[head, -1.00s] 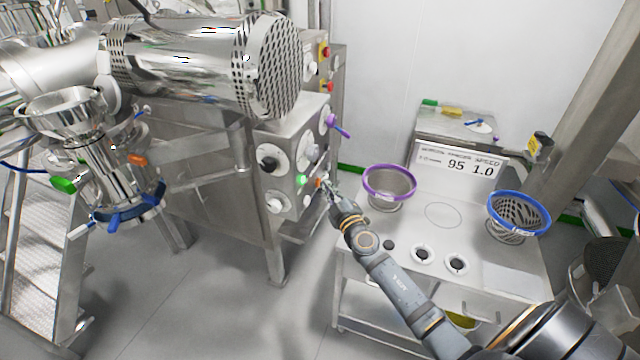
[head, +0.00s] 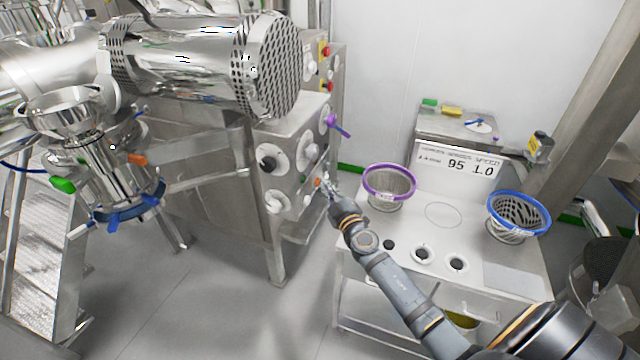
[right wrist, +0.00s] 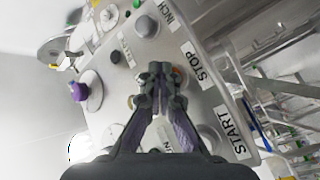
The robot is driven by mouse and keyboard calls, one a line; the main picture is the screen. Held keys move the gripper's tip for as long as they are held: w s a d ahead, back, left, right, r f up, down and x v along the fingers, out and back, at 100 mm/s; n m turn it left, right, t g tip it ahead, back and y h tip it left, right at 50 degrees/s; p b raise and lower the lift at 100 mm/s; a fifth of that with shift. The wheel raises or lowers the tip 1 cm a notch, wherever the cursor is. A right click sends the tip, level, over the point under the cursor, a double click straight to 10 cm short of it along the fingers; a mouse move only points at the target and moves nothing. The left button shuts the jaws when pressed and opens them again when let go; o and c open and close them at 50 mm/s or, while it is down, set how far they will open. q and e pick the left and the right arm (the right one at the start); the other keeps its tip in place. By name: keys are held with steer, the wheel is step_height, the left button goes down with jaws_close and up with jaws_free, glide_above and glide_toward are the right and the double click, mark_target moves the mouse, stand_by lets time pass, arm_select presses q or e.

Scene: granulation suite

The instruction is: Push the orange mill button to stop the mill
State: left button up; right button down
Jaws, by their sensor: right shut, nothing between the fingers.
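The orange mill button (head: 318,182) sits on the front panel of the steel machine, left of my right gripper. In the right wrist view an orange edge (right wrist: 178,74) shows behind the fingertips, beside the STOP label (right wrist: 201,65); most of the button is hidden there. My right gripper (head: 329,184) is shut and empty, its tips in front of the button. It also shows in the right wrist view (right wrist: 160,78). I cannot tell whether the tips touch the button. My left gripper is not in view.
The machine panel (head: 285,152) carries several other knobs and a purple-handled lever (head: 338,126). A steel table (head: 440,250) stands on the right, with a purple-rimmed sieve (head: 390,184) close to my right gripper and a blue-rimmed basket (head: 518,214) farther right.

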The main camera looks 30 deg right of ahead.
steer(key=shift+s+d, duration=0.4)
steer(key=shift+s, duration=0.1)
steer(key=s+d+b, duration=0.3)
steer(key=shift+s+d, duration=0.1)
steer(key=shift+s, duration=0.3)
stand_by(0.3)
stand_by(0.4)
